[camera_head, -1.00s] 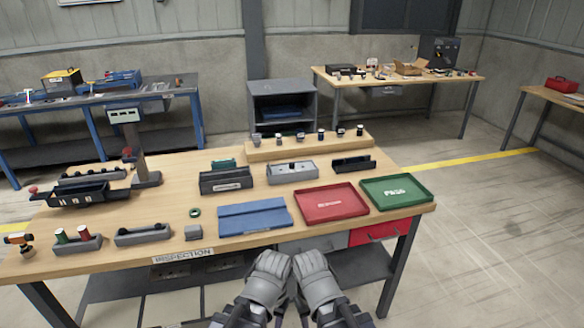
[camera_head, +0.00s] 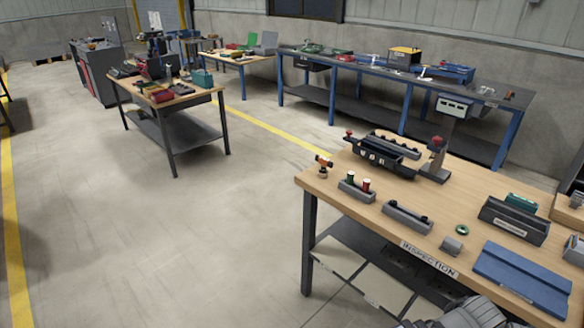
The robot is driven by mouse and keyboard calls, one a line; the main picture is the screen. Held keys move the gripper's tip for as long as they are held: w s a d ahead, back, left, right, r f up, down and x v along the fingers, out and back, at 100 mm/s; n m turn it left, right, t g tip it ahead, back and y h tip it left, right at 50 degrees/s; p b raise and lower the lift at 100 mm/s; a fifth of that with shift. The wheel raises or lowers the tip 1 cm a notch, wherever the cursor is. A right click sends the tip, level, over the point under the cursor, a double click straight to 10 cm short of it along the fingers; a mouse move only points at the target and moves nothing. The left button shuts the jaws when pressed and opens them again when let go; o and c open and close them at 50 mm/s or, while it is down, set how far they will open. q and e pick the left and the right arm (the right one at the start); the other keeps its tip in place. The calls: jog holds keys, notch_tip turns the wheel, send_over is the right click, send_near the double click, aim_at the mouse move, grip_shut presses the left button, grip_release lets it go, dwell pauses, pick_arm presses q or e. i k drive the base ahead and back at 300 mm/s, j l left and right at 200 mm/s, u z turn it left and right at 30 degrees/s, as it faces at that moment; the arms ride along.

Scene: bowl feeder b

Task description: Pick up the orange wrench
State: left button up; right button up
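I see no clear orange wrench in view. A small orange-topped item (camera_head: 323,162) stands on the near left corner of the wooden inspection table; its exact kind is too small to tell. Part of a grey gripper, most likely my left gripper (camera_head: 475,312), shows at the bottom right edge, in front of the table and far from that item. Its fingertips are cut off or unclear, so I cannot tell whether it is open. I cannot make out my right gripper.
A long blue-legged bench (camera_head: 400,75) stands behind. Another workbench (camera_head: 172,96) with red and teal items is at upper left. The floor between is open.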

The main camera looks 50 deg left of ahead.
aim_at(323, 173)
jog(key=u, duration=1.45)
